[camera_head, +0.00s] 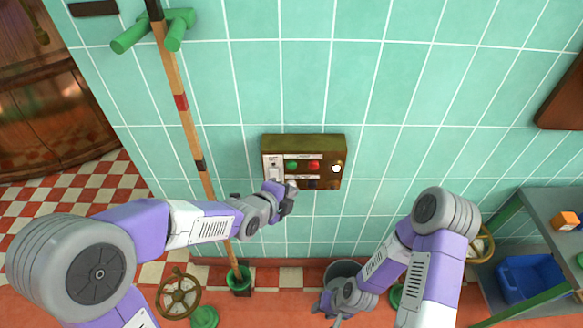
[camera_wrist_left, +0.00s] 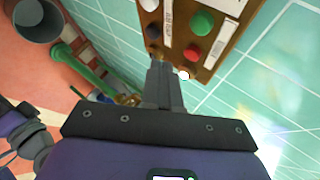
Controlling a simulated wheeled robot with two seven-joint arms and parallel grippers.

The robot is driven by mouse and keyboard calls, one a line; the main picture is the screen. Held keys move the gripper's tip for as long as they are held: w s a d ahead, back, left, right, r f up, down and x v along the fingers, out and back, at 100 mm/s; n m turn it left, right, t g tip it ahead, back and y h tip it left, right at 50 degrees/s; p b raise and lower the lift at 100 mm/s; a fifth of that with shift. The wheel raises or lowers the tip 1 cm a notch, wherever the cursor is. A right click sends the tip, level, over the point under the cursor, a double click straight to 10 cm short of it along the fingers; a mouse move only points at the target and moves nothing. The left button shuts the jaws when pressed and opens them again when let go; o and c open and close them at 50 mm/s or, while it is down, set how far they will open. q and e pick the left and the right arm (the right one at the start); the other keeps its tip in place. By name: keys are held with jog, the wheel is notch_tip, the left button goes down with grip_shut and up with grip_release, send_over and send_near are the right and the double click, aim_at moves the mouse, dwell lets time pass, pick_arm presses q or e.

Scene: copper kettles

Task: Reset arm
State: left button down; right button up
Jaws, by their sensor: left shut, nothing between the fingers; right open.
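My left gripper (camera_head: 290,190) is shut and empty, just in front of the lower part of a brown control box (camera_head: 305,143) on the tiled wall. In the left wrist view its closed fingers (camera_wrist_left: 160,72) point at the box, close to its lower edge; I cannot tell if they touch it. The box has a green button (camera_head: 292,165), a red button (camera_head: 314,166), a white lit knob (camera_head: 337,168) and a pale switch plate (camera_head: 273,167). My right gripper (camera_head: 328,312) is open and low, near a grey bucket (camera_head: 343,268), partly hidden by its own arm.
A wooden pole (camera_head: 188,125) stands at the left in a green holder (camera_head: 240,280). Valve wheels (camera_head: 178,296) and (camera_head: 483,245) sit low on both sides. A shelf at the right holds a blue crate (camera_head: 530,280) and an orange box (camera_head: 565,221).

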dwell(0.5)
pick_arm(q)
jog(key=s+a+f+n+g+y+p, duration=0.15)
jog(key=s+a+f+n, duration=0.25)
jog(key=f+n, duration=0.45)
jog(key=s+a+f+n+g+y, duration=0.1)
jog(key=s+a+f+n+g, duration=0.3)
jog(key=f, duration=0.7)
jog(key=s+a+f+n+g, duration=0.1)
jog(key=s+f+n+g, duration=0.2)
jog(key=s+f+n, duration=0.7)
jog(key=s+n, duration=0.3)
jog(key=shift+f+n+g+p, duration=0.15)
jog(key=shift+n+g+p, duration=0.15)
jog(key=shift+n+g, duration=0.05)
jog(key=shift+a, duration=0.1)
